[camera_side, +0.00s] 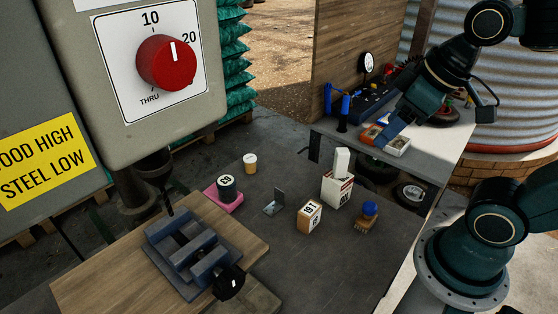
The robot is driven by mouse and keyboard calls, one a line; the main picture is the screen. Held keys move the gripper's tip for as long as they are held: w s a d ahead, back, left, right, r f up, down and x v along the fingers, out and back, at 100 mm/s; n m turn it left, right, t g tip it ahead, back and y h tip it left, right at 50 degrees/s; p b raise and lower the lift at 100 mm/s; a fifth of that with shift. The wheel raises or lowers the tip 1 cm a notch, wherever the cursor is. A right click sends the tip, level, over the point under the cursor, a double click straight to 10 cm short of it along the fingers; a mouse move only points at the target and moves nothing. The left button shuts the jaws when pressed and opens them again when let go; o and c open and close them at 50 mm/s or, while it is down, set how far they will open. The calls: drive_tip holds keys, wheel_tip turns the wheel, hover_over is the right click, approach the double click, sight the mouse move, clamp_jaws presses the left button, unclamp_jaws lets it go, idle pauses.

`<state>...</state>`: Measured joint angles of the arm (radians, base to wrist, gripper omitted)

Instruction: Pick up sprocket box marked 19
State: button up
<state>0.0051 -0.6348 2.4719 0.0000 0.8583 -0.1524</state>
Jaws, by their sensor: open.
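A small tan box (309,216) with a white label stands on the dark bench top. Its printed digits look upside down and fit 19, though they are small. My gripper (386,138) is at the upper right, angled down toward small trays on the back bench. It is open, well behind and right of the tan box and apart from it. Its fingertips are small and partly merge with the things behind them.
A white carton (337,187) stands just behind the box, and a blue-knobbed brush (367,216) is to its right. A dark can (227,188) sits on a pink block. A metal bracket (274,202) and a blue vise (194,255) are left. Bench front is clear.

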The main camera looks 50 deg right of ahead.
drive_tip(key=w+f+n+g, duration=0.2)
drive_tip(key=w+f+n, duration=0.2)
drive_tip(key=w+n, duration=0.15)
drive_tip(key=n+g, duration=0.3)
drive_tip(key=n, duration=0.9)
hover_over(310, 208)
wheel_tip(310, 208, down, 20)
drive_tip(key=shift+s+f+m, duration=0.1)
drive_tip(key=shift+f+m, duration=0.1)
drive_tip(key=shift+m, duration=0.05)
drive_tip(key=shift+f, duration=0.1)
drive_tip(key=shift+f, duration=4.15)
drive_tip(key=shift+f, duration=0.15)
drive_tip(key=shift+f, duration=2.45)
